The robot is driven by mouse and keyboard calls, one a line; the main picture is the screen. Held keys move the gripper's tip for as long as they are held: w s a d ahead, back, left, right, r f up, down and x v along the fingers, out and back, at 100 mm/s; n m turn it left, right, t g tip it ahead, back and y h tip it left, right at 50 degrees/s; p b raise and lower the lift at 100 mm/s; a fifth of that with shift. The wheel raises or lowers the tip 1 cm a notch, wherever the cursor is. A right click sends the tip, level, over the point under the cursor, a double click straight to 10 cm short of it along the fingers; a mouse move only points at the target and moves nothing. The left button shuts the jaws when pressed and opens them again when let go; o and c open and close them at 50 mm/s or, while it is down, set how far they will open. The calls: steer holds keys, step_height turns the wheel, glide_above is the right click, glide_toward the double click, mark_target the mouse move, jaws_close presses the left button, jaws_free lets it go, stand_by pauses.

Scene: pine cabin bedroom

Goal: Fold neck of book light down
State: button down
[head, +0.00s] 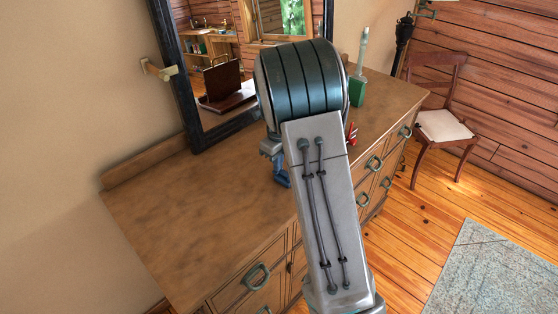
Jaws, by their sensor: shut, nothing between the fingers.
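A small green block-shaped thing (357,90) with a pale grey upright stem (362,52) stands at the far end of the wooden dresser top; it looks like the book light with its neck up. My gripper (282,178) shows only in part, left of my arm and low over the dresser's middle. Its blue fingertips are shut and hold nothing I can see. It is apart from the green thing, nearer to me. My arm hides much of the space between them.
The dresser (180,215) has a bare near-left top. A dark-framed mirror (235,60) stands at its back, reflecting a dark brown opened object. A red thing (351,134) is partly hidden by my arm. A chair (440,120) and a rug (480,270) lie right.

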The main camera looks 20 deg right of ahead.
steer(key=shift+a+r+p, duration=0.15)
steer(key=shift+r+p, duration=0.55)
step_height(320, 180, up, 12)
steer(key=p, duration=0.1)
steer(key=s+a+r+n, duration=0.1)
steer(key=s+r+n, duration=0.4)
steer(key=s+n, duration=0.3)
steer(key=s+a+f+n+t, duration=0.1)
steer(key=s+a+n+t, duration=0.2)
steer(key=s+n, duration=1.6)
steer(key=n, duration=0.2)
steer(key=shift+s+n, duration=0.3)
steer(key=shift+s, duration=0.05)
